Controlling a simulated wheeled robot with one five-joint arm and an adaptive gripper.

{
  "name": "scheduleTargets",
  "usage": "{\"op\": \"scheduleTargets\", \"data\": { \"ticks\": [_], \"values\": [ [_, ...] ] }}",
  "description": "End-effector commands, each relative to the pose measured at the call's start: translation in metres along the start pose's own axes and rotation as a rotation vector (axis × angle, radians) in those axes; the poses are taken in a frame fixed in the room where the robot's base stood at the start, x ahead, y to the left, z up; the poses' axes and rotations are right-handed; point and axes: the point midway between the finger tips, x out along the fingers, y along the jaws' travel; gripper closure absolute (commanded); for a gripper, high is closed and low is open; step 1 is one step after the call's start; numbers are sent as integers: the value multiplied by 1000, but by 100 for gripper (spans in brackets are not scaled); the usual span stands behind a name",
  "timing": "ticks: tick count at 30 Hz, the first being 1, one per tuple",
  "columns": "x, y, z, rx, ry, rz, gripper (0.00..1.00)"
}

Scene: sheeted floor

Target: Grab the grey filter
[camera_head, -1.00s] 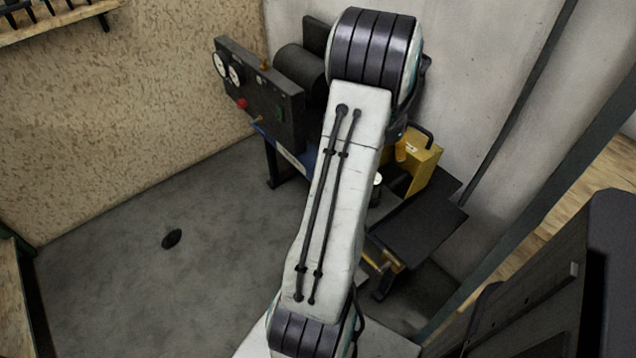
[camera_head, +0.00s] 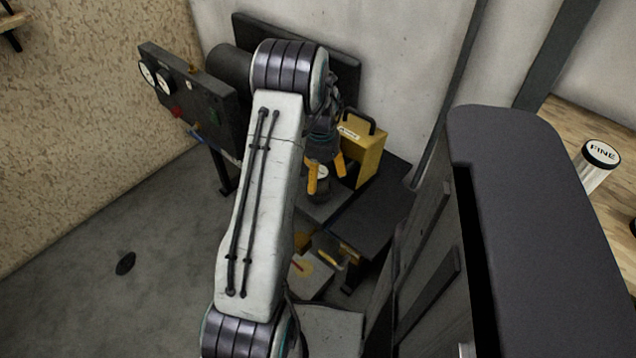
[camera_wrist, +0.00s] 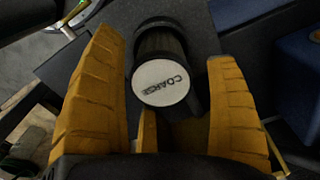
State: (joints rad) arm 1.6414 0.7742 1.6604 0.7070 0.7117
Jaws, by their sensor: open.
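In the wrist view a dark grey cylindrical filter (camera_wrist: 158,44) with a white round cap marked COARSE points its capped end toward the camera. My gripper (camera_wrist: 165,52) is open, with one yellow finger on each side of this filter; I cannot tell whether either touches it. In the head view my gripper (camera_head: 326,173) is low over the dark bench, its fingers around a small white-topped cylinder (camera_head: 322,172), partly hidden by my arm. A second cylinder (camera_head: 594,180), pale with a dark-rimmed cap marked FINE, stands at the far right.
A yellow box (camera_head: 366,153) with a black handle is close to the right of my gripper. The dark bench (camera_head: 362,222) lies below it. A gauge panel (camera_head: 188,98) stands to the left. A tall dark cabinet-like block (camera_head: 530,180) fills the right. The floor at left is mostly clear.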

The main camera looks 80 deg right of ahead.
Motion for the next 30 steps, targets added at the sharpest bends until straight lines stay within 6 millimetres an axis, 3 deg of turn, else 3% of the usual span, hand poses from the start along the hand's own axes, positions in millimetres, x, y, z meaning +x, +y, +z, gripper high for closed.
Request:
{"op": "scheduleTargets", "data": {
  "ticks": [7, 18, 30],
  "values": [
    [27, -2, 3, 0, -1, 1, 20],
    [31, -2, 3, -1, 0, 0, 19],
    [31, -2, 3, -1, 0, 0, 55]
  ]
}}
